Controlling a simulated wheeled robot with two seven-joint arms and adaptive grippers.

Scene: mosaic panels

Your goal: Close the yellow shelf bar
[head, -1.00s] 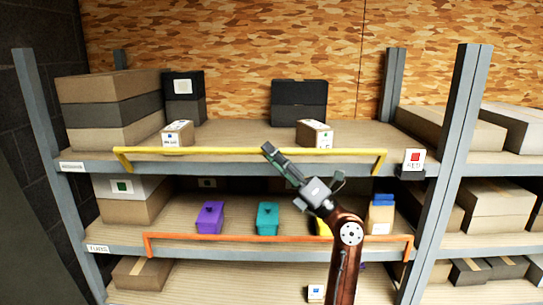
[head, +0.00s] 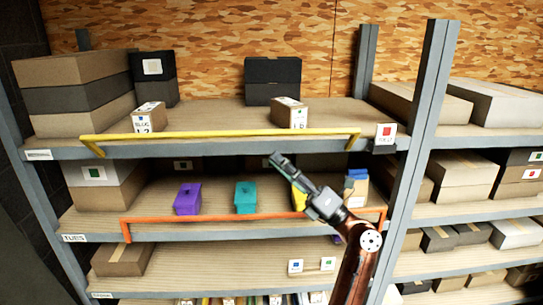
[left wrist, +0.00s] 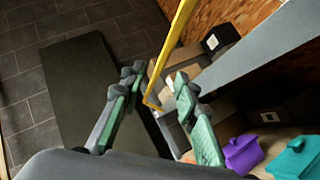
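The yellow shelf bar (head: 220,134) runs along the front edge of the upper shelf in the head view, with a bent end at each side. It also shows in the left wrist view (left wrist: 178,32), beyond the fingers and across the gap between them. My left gripper (head: 277,159) is just below the bar's middle in the head view, apart from it in the picture. In the left wrist view my left gripper (left wrist: 158,76) is open, with nothing between its fingers. My right gripper is in neither view.
An orange bar (head: 240,218) fronts the shelf below, with a purple bin (head: 188,200), a teal bin (head: 246,196) and a partly hidden yellow bin (head: 300,199) behind it. Two small cartons stand near the upper shelf's front. A grey upright (head: 421,120) rises at the right.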

